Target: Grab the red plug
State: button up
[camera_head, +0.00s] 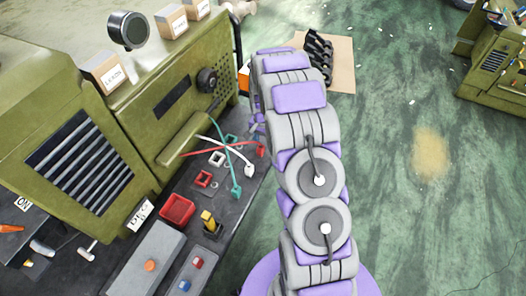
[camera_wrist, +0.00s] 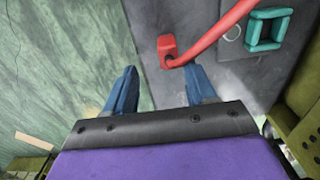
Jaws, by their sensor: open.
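The red plug (camera_wrist: 167,44) is at the end of a red cable (camera_wrist: 215,33) in the wrist view. It lies at the edge of the grey bench top, just beyond my fingertips and between their lines. My gripper (camera_wrist: 163,68) is open and empty, with its two blue fingers apart. In the head view the red plug (camera_head: 261,150) shows at the bench edge, left of my arm. My gripper is mostly hidden behind my arm there.
A teal socket (camera_wrist: 266,30) is right of the plug. The head view shows a white plug (camera_head: 249,170), a teal plug (camera_head: 236,191), a red socket (camera_head: 203,179) and a white socket (camera_head: 217,159) on the bench. A green machine (camera_head: 150,120) stands behind them. Green floor lies right.

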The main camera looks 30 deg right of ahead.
aim_at(262, 146)
jog(key=shift+w+a+f+b, duration=0.2)
jog(key=shift+a+f+b, duration=0.2)
jog(key=shift+a+f, duration=0.75)
jog(key=f, duration=0.1)
jog(key=d+f, duration=0.1)
jog(key=shift+w+d+f, duration=0.15)
jog(key=shift+f, duration=0.25)
jog(key=shift+d, duration=0.4)
jog(key=shift+a+r, duration=0.1)
jog(key=shift+a, duration=0.7)
jog(key=c, duration=0.7)
jog(key=shift+d, duration=0.25)
jog(key=c, duration=0.3)
jog(key=shift+d, duration=0.35)
grip_shut()
